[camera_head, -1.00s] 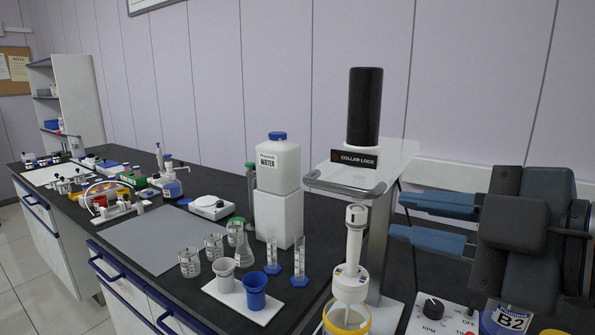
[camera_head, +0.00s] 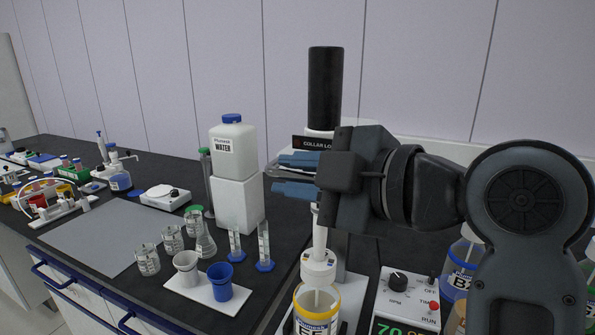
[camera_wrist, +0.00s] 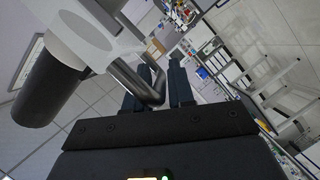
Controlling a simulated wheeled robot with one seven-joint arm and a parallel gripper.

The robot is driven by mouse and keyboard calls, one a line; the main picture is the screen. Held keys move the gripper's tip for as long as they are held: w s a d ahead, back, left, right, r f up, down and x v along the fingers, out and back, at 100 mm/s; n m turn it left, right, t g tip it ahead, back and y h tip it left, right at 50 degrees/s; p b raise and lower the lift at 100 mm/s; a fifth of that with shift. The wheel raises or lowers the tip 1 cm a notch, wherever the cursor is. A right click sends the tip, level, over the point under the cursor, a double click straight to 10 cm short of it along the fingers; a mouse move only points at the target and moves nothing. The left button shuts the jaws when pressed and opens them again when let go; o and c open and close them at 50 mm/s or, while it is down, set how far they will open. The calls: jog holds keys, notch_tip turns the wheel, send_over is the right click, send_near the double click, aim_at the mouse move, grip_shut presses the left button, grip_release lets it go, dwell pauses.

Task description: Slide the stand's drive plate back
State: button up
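The stand's drive plate carries a black motor cylinder (camera_head: 325,88) and a "COLLAR LOCK" label (camera_head: 313,142). The plate is mostly hidden behind my gripper in the head view. In the wrist view, the handle (camera_wrist: 152,88) runs between the fingers, beside the pale drive plate (camera_wrist: 75,22) and black cylinder (camera_wrist: 45,90). My gripper (camera_head: 280,174) is open, its fingers apart around the handle; contact cannot be told. The white stirrer shaft (camera_head: 319,262) hangs below into a yellow-collared bottle (camera_head: 317,310).
A controller with a knob (camera_head: 397,281) sits right of the stand, with labelled bottles (camera_head: 460,275) beyond it. Left are a water bottle (camera_head: 233,145) on a white block, two cylinders (camera_head: 264,245), and a tray (camera_head: 215,303) with cups. A grey mat (camera_head: 110,235) lies clear.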

jog(key=shift+c, duration=0.4)
grip_shut()
jog(key=w+d+b, duration=0.1)
jog(key=w, duration=0.2)
jog(key=w+d+b, duration=0.1)
jog(key=w, duration=0.3)
jog(key=w+d+b, duration=0.1)
jog(key=w+d, duration=0.1)
jog(key=w, duration=0.2)
jog(key=shift+w+d, duration=0.1)
jog(key=shift+w, duration=0.05)
jog(key=shift+o, duration=0.4)
grip_release()
